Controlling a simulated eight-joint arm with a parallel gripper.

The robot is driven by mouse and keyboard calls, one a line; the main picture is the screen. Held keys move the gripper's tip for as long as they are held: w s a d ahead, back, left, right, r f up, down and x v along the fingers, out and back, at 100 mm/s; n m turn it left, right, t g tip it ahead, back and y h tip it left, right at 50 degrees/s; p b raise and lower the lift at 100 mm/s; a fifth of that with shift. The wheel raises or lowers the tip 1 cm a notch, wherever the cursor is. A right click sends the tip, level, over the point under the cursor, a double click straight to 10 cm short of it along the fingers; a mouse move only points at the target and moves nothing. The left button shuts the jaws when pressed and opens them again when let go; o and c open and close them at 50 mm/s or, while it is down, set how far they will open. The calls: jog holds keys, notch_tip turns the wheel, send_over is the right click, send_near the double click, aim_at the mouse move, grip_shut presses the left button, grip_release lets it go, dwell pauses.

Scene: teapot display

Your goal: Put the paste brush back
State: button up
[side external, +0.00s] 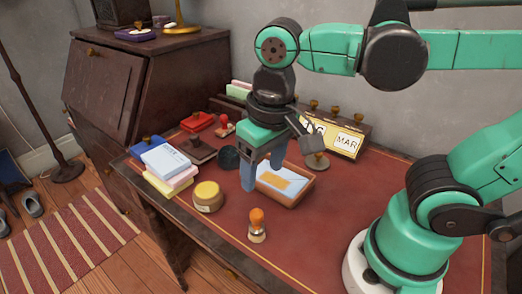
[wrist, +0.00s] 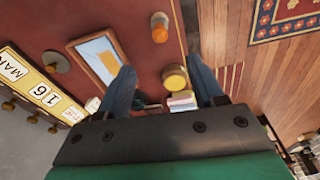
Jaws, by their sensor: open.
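My gripper (side external: 263,172) points down, open and empty, above the desk near the wooden tray (side external: 291,202). It also shows in the wrist view (wrist: 160,74).
The tray holds pale blue and orange paper. A calendar block (side external: 348,143) stands at the back right. Stacked paper pads (side external: 168,170), a red stamp pad (side external: 197,122) and a dark blotter (side external: 197,150) lie left. Bare desk surrounds the orange-knobbed object.

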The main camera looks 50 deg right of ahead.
jog(key=w+d+f+n+t, duration=0.1)
jog(key=w+d+t, duration=0.4)
jog(key=d, duration=0.1)
jog(key=shift+f+t, duration=0.35)
jog(key=shift+t, duration=0.05)
